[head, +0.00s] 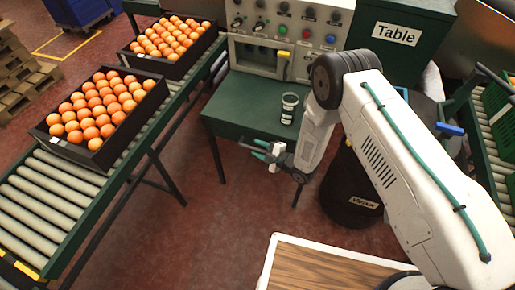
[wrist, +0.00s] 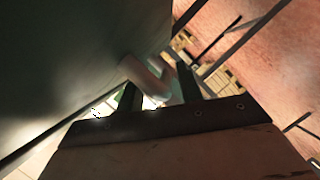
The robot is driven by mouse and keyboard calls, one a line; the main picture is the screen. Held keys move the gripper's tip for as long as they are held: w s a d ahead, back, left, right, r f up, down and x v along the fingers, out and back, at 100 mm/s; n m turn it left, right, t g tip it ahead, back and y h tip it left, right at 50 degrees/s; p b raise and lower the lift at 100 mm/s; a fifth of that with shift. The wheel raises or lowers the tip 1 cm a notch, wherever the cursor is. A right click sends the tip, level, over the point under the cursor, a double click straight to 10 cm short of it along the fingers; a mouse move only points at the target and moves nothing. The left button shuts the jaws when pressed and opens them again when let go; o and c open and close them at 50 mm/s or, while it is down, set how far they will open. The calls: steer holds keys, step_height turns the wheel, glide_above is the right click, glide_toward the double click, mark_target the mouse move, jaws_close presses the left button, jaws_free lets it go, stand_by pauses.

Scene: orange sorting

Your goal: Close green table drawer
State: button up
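The green table (head: 240,108) stands in the middle of the head view. Its drawer front cannot be made out clearly there, and I cannot tell how far the drawer is out. My gripper (head: 259,150) is at the table's front edge, with its two fingers apart. In the wrist view, a large dark green surface (wrist: 70,60) fills the left side, close to the camera. A pale curved bar, which looks like a handle (wrist: 146,77), lies between or just beyond the spread fingers of my gripper (wrist: 158,88). Contact with it cannot be told.
A roller conveyor (head: 60,195) with two orange-filled crates (head: 60,150) runs at left. A black bin (head: 350,200) stands right of my gripper. Red floor (head: 215,215) is clear in front.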

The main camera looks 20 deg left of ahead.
steer(key=v, duration=0.7)
steer(key=shift+s, duration=0.1)
steer(key=shift+a, duration=0.1)
